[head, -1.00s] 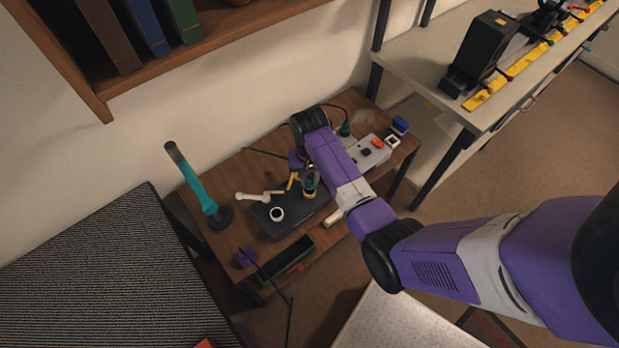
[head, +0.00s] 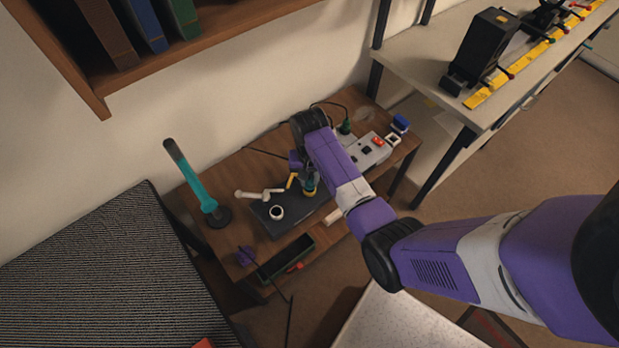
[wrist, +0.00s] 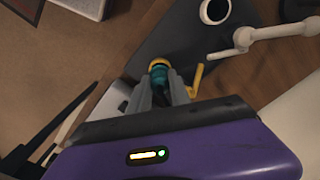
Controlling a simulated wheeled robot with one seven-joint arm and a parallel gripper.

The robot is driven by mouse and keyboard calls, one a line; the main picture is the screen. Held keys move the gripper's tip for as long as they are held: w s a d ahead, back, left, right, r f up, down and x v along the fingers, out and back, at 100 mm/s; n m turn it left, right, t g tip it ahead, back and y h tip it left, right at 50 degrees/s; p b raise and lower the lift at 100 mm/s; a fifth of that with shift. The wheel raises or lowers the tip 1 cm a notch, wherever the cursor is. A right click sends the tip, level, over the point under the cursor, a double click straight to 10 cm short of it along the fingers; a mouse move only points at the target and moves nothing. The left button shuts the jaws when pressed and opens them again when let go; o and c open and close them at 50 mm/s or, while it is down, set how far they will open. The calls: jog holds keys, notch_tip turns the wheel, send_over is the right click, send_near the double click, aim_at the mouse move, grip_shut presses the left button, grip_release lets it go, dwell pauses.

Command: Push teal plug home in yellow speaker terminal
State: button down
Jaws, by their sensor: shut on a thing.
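The teal plug (wrist: 159,77) is held between the two grey fingers of my gripper (wrist: 161,88) in the wrist view. Its far end is at the yellow speaker terminal (wrist: 159,64), which shows as a yellow ring around or just beyond it. How deep the plug sits is hidden. In the head view the teal plug (head: 310,183) shows small below my wrist, over the yellow terminal (head: 310,193) on the dark base. My gripper is mostly hidden there by my arm.
A yellow lever-like piece (wrist: 197,80) stands close beside the right finger. A teal-handled post (head: 192,178) stands left; a grey box (head: 372,152) lies right.

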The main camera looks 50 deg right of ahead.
jog(key=shift+f+b, duration=0.55)
jog(key=shift+f, duration=0.5)
dwell(0.4)
jog(key=c, duration=1.1)
grip_release()
jog(key=shift+r, duration=3.95)
